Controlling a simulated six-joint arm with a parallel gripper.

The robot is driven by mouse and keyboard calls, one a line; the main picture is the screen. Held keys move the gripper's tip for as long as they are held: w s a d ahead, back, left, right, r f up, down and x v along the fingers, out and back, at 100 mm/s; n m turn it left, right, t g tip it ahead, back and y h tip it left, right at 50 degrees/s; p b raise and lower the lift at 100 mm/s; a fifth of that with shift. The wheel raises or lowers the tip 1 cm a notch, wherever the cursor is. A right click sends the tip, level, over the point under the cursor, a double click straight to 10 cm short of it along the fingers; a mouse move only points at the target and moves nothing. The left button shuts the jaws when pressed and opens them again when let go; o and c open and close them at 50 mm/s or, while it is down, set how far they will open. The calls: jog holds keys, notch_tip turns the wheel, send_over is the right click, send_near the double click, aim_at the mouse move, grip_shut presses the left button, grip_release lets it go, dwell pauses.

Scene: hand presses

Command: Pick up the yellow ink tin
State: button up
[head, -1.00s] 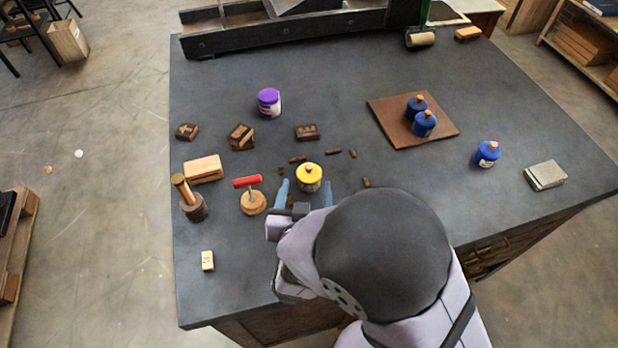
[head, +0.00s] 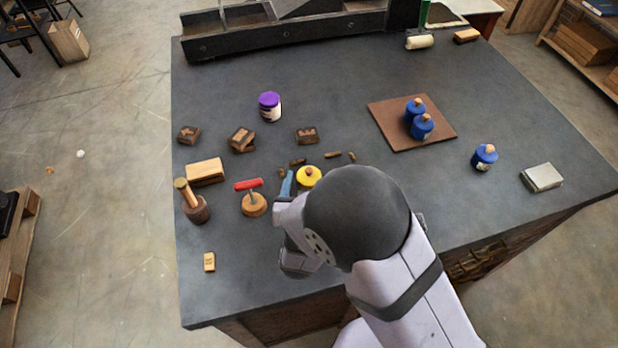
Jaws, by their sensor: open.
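The yellow ink tin (head: 308,175) stands on the dark worktop, a little left of the middle in the head view. Only its yellow lid with a small brown knob shows clearly. My arm hides its lower part. My gripper (head: 305,185) is open at the tin. One blue finger (head: 287,183) shows just left of the tin. The other finger is mostly hidden behind my arm on the right side. I cannot tell whether the fingers touch the tin.
A red-handled round tool (head: 254,203) stands close left of the gripper. Small type pieces (head: 332,155) lie just behind the tin. A purple-lidded jar (head: 270,106) stands farther back. Blue tins (head: 422,127) stand on a brown board (head: 386,113), with another blue tin (head: 484,157) at right.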

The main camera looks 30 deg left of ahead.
jog(key=shift+x, duration=1.1)
jog(key=shift+r, duration=0.1)
jog(key=c, duration=1.4)
jog(key=shift+o, duration=0.2)
jog(key=shift+r, duration=0.15)
jog(key=shift+r+b, duration=0.35)
jog(key=shift+r, duration=4.5)
